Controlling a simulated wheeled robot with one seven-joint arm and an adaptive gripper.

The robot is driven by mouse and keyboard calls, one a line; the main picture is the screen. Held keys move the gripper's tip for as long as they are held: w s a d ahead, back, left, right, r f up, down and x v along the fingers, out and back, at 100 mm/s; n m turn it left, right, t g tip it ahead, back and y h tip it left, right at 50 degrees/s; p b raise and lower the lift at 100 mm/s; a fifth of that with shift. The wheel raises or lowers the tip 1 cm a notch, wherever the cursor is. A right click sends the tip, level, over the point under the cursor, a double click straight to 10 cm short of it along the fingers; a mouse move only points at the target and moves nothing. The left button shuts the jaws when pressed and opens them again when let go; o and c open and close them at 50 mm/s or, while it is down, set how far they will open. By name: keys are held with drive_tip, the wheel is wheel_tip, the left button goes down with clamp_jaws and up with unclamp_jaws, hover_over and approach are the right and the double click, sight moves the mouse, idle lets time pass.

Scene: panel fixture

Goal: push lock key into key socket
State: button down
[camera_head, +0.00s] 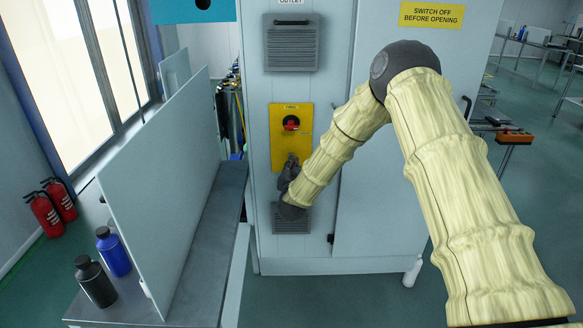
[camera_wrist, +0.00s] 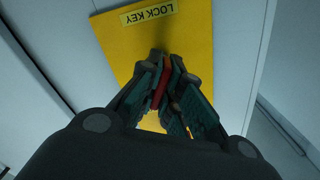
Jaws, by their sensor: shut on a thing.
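The yellow panel (camera_head: 278,150) is on the front of the grey cabinet. My gripper (camera_head: 291,163) is at its lower part, below a red knob in a dark round surround (camera_head: 291,123). In the wrist view my gripper (camera_wrist: 166,90) is shut on a red lock key (camera_wrist: 161,88), which shows as a thin strip between the fingers. The yellow panel (camera_wrist: 125,50) lies right behind the fingertips, with a label reading LOCK KEY (camera_wrist: 149,12) upside down. The key socket and the key's tip are hidden by the fingers, so I cannot tell whether they touch.
The grey cabinet (camera_head: 385,225) has a vent (camera_head: 291,45) above the panel and another below it. A bench (camera_head: 215,205) with an upright divider and two bottles stands on the left. Two fire extinguishers (camera_head: 46,212) are by the window wall. Floor on the right is partly clear.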

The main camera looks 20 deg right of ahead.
drive_tip(key=shift+w+d, duration=0.15)
drive_tip(key=shift+w, duration=0.35)
drive_tip(key=c, duration=1.5)
unclamp_jaws()
drive_tip(key=shift+s, duration=0.1)
drive_tip(key=v, duration=1.1)
drive_tip(key=s+a+f+n+g+y, duration=0.2)
drive_tip(key=s+f+n+g, duration=0.15)
drive_tip(key=s+f, duration=0.85)
drive_tip(key=s+a+f+n+g+y, duration=0.2)
drive_tip(key=s+f+g, duration=0.2)
drive_tip(key=s+f, duration=0.8)
drive_tip(key=s+f+n+g, duration=0.1)
drive_tip(key=s+f+g, duration=0.2)
drive_tip(key=s, duration=0.7)
drive_tip(key=s+d+f+n+g, duration=0.1)
drive_tip(key=s+f+g, duration=0.2)
drive_tip(key=s, duration=0.7)
drive_tip(key=s+d+f+n+g+y, duration=0.1)
drive_tip(key=s+f+g, duration=0.3)
drive_tip(key=s, duration=0.6)
drive_tip(key=shift+s+f, duration=0.35)
